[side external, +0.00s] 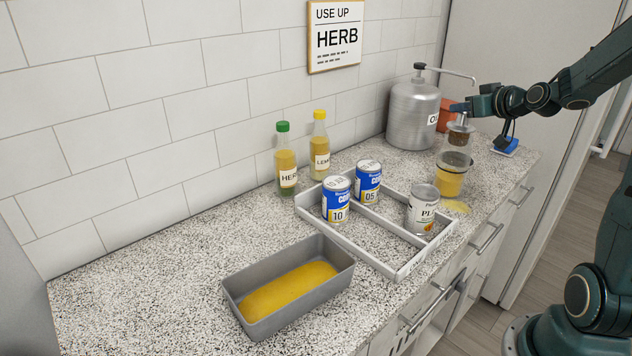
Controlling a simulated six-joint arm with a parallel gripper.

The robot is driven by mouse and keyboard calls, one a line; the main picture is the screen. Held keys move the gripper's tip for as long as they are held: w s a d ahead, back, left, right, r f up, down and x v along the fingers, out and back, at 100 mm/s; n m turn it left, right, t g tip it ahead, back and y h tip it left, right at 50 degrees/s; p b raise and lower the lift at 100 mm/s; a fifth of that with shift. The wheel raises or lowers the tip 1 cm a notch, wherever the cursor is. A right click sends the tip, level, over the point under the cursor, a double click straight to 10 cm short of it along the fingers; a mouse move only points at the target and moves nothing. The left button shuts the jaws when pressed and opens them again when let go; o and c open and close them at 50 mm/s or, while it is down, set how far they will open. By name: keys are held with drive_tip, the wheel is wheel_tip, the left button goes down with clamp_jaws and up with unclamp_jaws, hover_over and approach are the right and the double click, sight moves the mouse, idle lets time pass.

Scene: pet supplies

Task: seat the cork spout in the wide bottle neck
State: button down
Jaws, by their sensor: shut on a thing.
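The cork spout (460,134) is brown, with a greyish top, and looks upright. My gripper (461,112) comes in from the right and is shut on the spout's upper part. The wide bottle (450,182) is clear and stands upright on the counter, with yellow contents in its lower part. The cork is at the bottle's open top, roughly in line with it. At this size I cannot tell whether the cork touches the neck or is just above it.
A steel pump canister (410,112) and an orange container (444,116) stand behind the bottle. A blue item (506,146) is to its right. A yellow spill (456,207) lies at its foot. A divided tray (386,266) with cans is left. Bare counter (150,285) lies farther left.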

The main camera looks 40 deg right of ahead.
drive_tip(key=shift+f, duration=1)
idle(0.3)
drive_tip(key=c, duration=1.1)
unclamp_jaws()
drive_tip(key=shift+o, duration=0.2)
drive_tip(key=shift+s, duration=0.1)
drive_tip(key=shift+v, duration=0.85)
wheel_tip(320, 180, up, 8)
drive_tip(key=s+a, duration=0.1)
drive_tip(key=s, duration=0.1)
drive_tip(key=shift+s, duration=0.35)
drive_tip(key=shift+a+r, duration=0.1)
